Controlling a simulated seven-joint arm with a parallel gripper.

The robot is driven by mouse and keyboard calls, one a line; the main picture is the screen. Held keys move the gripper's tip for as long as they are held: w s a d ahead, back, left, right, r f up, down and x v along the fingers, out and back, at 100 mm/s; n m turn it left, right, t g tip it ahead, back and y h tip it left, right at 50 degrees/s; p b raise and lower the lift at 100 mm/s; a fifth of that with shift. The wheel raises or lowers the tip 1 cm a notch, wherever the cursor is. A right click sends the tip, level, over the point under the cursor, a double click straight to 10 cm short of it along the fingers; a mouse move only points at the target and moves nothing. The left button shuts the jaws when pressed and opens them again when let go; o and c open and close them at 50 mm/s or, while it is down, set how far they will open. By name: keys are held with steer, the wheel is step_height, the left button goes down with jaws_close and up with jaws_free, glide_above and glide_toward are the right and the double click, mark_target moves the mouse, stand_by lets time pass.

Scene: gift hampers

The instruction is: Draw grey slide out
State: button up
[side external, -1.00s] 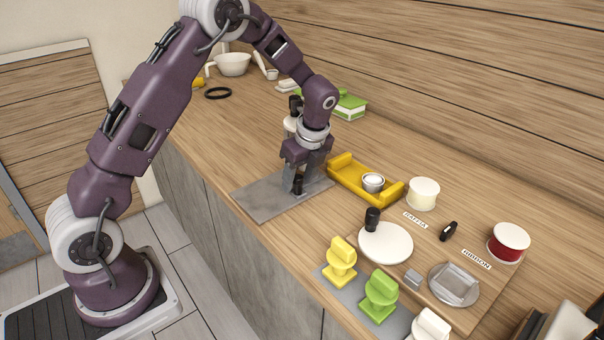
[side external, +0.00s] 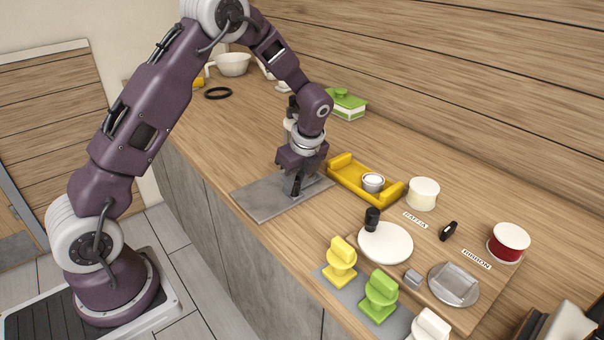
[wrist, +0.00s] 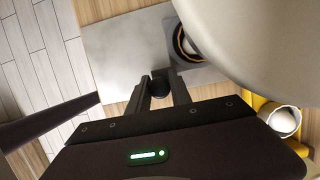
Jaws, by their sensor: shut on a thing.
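A flat grey plate (side external: 258,204) lies on the wooden counter under my gripper, and it fills the upper middle of the wrist view (wrist: 122,48). My gripper (side external: 292,188) points down over the plate. In the wrist view its two fingers (wrist: 160,92) are shut on a small black knob (wrist: 159,83). The knob stands low over the plate, and the fingers hide most of its base. A dark round piece with a gold ring (wrist: 184,46) sits beside the knob. I cannot make out how the grey slide joins the knob.
A yellow tray (side external: 341,166) with a small metal cup (side external: 373,182) stands close to the right of the plate. Further right are a white round disc (side external: 392,244), a white spool (side external: 423,193) and a red-and-white spool (side external: 508,243).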

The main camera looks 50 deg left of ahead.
steer(key=shift+s, duration=4.8)
steer(key=o, duration=1)
steer(key=shift+r, duration=3.55)
steer(key=shift+r, duration=0.1)
